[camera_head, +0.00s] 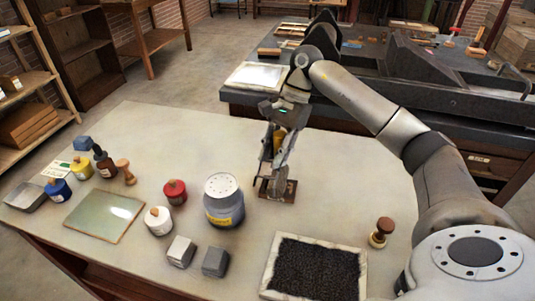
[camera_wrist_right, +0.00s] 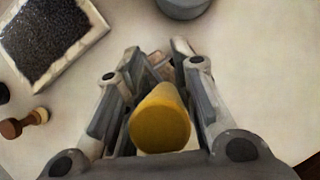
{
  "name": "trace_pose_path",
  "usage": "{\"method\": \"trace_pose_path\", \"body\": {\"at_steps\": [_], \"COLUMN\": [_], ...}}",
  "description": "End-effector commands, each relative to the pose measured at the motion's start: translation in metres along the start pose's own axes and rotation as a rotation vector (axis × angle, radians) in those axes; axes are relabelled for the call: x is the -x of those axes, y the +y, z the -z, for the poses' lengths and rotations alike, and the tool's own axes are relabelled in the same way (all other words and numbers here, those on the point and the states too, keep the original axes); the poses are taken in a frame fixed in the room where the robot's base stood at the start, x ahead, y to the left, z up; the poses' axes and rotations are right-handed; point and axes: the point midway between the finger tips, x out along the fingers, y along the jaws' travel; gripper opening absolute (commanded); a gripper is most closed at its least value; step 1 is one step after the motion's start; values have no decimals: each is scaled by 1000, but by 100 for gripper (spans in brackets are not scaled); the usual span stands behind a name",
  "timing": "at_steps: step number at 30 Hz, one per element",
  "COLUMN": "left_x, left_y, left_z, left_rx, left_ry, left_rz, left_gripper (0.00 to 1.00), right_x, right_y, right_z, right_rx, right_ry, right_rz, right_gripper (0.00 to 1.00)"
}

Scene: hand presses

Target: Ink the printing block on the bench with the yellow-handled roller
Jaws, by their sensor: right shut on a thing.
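My right gripper (camera_head: 277,172) is shut on the yellow-handled roller (camera_head: 279,140), above the middle of the bench (camera_head: 330,200). The handle's yellow end (camera_wrist_right: 160,123) faces the camera between the fingers in the right wrist view. A small brown printing block (camera_head: 290,190) lies on the bench directly below the gripper. It is mostly hidden behind the fingers. I cannot tell whether the roller's drum touches the block. My left gripper is not in view.
A glass plate (camera_head: 104,216) lies further left. A framed dark tray (camera_head: 316,268) and wooden stamp (camera_head: 381,232) are in front.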

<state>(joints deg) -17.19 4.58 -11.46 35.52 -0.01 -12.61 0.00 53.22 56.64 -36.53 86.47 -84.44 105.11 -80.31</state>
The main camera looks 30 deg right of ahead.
Motion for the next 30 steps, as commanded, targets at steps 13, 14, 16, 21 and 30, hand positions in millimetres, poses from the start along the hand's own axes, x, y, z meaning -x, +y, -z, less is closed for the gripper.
{"method": "trace_pose_path", "body": {"at_steps": [13,14,16,21,30], "left_x": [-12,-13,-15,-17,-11], "left_y": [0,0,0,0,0], "left_z": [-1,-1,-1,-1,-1], "left_rx": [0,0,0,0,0], "left_ry": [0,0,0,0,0], "left_rz": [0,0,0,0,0], "left_gripper": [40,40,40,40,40], "right_x": [4,4,6,9,7], "right_y": [22,25,29,34,19], "right_z": [11,12,14,15,7], "right_rx": [-1,-2,-1,0,3], "right_ry": [1,1,1,0,-2], "right_rz": [-3,-2,-2,-1,-1], "right_gripper": [3,3,3,3,3]}}
